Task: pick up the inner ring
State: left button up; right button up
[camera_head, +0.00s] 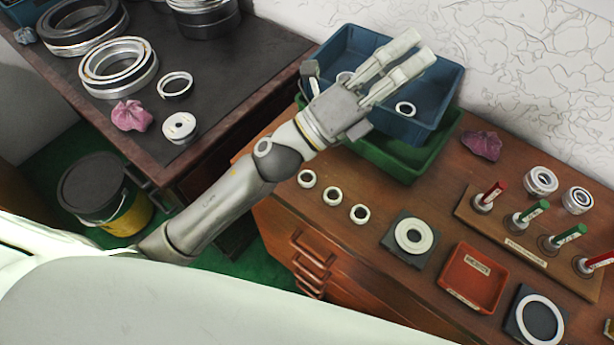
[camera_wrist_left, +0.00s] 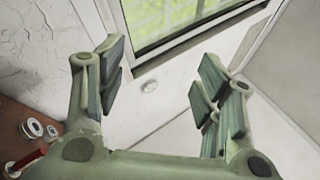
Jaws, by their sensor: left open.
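My left gripper (camera_head: 421,48) is open and empty, reaching over the blue bin (camera_head: 440,92). In the left wrist view its spread fingers (camera_wrist_left: 160,78) have nothing between them. Several rings are in view and I cannot tell for sure which is the inner ring. A white ring (camera_head: 414,234) lies on a grey square pad. A larger, thinner ring (camera_head: 523,318) lies on a dark pad at the lower right. A small ring (camera_head: 405,108) lies in the blue bin, beneath the fingers. Another pale ring in the bin is partly hidden by my gripper. Three small rings (camera_head: 332,196) stand in a row on the wooden bench.
The blue bin rests on a green bin (camera_head: 402,163). A red tray (camera_head: 472,278) and a rack with red and green upright tools (camera_head: 529,212) are at the right. Bearings stand behind it. A dark table (camera_head: 225,95) with larger rings is at the left.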

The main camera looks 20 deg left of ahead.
pick_arm(q)
jog(key=s+d+m+g+h, duration=0.4)
jog(key=s+d+m+g, duration=0.25)
jog(key=m+g, duration=0.55)
jog(key=m+g+y+p, duration=0.1)
jog(key=m+g+y, duration=0.3)
jog(key=m+y, duration=1.65)
send_over(307, 180)
jog(key=shift+n+y, duration=0.55)
jog(key=shift+y, duration=0.1)
jog(key=f, duration=2.8)
jog(key=shift+s, duration=0.35)
jog(key=f, duration=0.1)
jog(key=f+p, duration=0.1)
jog(key=f, duration=0.1)
jog(key=f+p, duration=0.1)
jog(key=f, duration=0.1)
jog(key=shift+w+f, duration=0.15)
jog(key=shift+w, duration=0.1)
jog(key=shift+f, duration=0.3)
jog(key=c, duration=1.1)
jog(key=shift+r, duration=0.1)
